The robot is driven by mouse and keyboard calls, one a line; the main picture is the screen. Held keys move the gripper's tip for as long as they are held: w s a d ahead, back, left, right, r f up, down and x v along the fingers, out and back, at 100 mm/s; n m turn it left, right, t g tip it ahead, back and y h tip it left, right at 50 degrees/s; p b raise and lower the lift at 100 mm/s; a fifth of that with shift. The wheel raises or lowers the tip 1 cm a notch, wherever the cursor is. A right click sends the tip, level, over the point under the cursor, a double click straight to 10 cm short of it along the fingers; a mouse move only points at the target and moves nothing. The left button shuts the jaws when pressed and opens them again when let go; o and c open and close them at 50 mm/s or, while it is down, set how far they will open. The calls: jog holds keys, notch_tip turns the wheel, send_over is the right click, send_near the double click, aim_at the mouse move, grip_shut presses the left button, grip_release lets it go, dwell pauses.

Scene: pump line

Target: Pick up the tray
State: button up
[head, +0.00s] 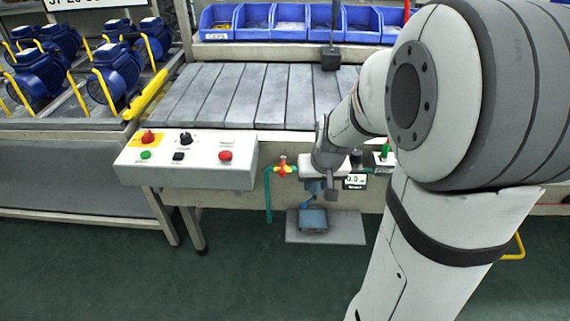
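I cannot make out a plain tray in the head view. A row of blue open-topped bins (290,22) stands on a ledge at the back, behind the grey slatted conveyor. My gripper (325,190) hangs below my wrist, in front of the conveyor's near edge and well apart from the blue bins. It is small and partly hidden by my arm, so its opening and any held thing cannot be told. My arm also hides the right side of the scene.
A control box (188,160) with several buttons juts out left of my gripper. A blue pedal-like object (313,219) sits on a grey plate (345,232) on the floor. Blue motors (38,75) fill the left rack. The green floor (120,270) in front is clear.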

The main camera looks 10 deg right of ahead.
jog(key=m+h+b, duration=0.1)
jog(key=m+b, duration=0.1)
jog(key=b, duration=1)
send_near(313, 221)
jog(key=s+d, duration=0.1)
jog(key=d+f, duration=0.1)
jog(key=d, duration=0.1)
jog(key=s+d, duration=0.1)
jog(key=d, duration=0.1)
jog(key=shift+s+d+f, duration=0.2)
jog(key=shift+s+f, duration=0.05)
jog(key=shift+s, duration=0.05)
jog(key=x, duration=0.1)
jog(key=b+x, duration=0.1)
jog(key=x, duration=0.1)
jog(key=b+x, duration=0.1)
jog(key=x, duration=0.1)
jog(key=shift+w+a, duration=0.3)
jog(key=shift+t, duration=0.3)
jog(key=shift+r, duration=0.1)
grip_shut()
